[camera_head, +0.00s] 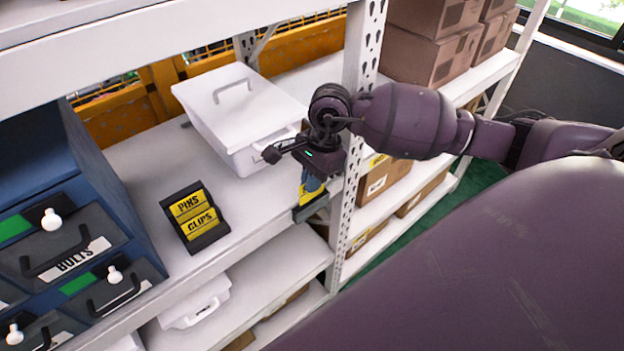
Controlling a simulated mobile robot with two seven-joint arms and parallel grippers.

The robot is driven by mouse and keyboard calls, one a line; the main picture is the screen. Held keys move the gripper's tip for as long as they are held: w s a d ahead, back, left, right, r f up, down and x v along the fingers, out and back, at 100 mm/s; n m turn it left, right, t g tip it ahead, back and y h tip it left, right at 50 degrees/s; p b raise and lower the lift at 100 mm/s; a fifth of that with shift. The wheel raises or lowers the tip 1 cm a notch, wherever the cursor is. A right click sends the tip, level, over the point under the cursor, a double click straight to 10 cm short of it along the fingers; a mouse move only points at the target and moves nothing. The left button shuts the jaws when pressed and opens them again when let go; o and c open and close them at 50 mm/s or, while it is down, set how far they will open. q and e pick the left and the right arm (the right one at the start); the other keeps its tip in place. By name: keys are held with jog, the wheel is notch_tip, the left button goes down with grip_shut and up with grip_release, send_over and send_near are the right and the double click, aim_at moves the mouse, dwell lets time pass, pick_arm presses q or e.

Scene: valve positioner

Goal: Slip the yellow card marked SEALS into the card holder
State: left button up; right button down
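The black card holder (209,239) stands tilted back on the white shelf, left of centre. It holds two yellow cards, marked PINS (188,204) and CLIPS (200,222); its dark front part is bare. My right gripper (313,184) points down by the shelf's front edge, right of the holder and apart from it. A yellow piece (305,197) with a dark lower edge shows right at its blue fingertips. No word can be read on it, and I cannot tell whether the fingers grip it. I see no card legibly marked SEALS. My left gripper is out of view.
A white lidded bin (235,110) stands behind the holder. A blue drawer cabinet (95,165) with a BOLTS label is at left. A perforated post (345,215) rises close beside my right gripper. Cardboard boxes (425,55) fill the right bay. The shelf between holder and gripper is clear.

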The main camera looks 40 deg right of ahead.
aim_at(310, 200)
pick_arm(q)
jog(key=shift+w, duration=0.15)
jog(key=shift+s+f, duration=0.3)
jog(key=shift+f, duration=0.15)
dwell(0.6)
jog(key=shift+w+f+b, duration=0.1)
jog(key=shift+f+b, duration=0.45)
jog(key=shift+b, duration=0.2)
pick_arm(e)
jog(key=shift+f, duration=0.5)
pick_arm(q)
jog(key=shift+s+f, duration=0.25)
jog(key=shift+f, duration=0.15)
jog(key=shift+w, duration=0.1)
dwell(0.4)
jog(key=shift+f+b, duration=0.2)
jog(key=shift+b, duration=0.25)
pick_arm(e)
jog(key=shift+f, duration=0.35)
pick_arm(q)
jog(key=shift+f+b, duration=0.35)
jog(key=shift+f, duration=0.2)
pick_arm(e)
jog(key=shift+f, duration=0.45)
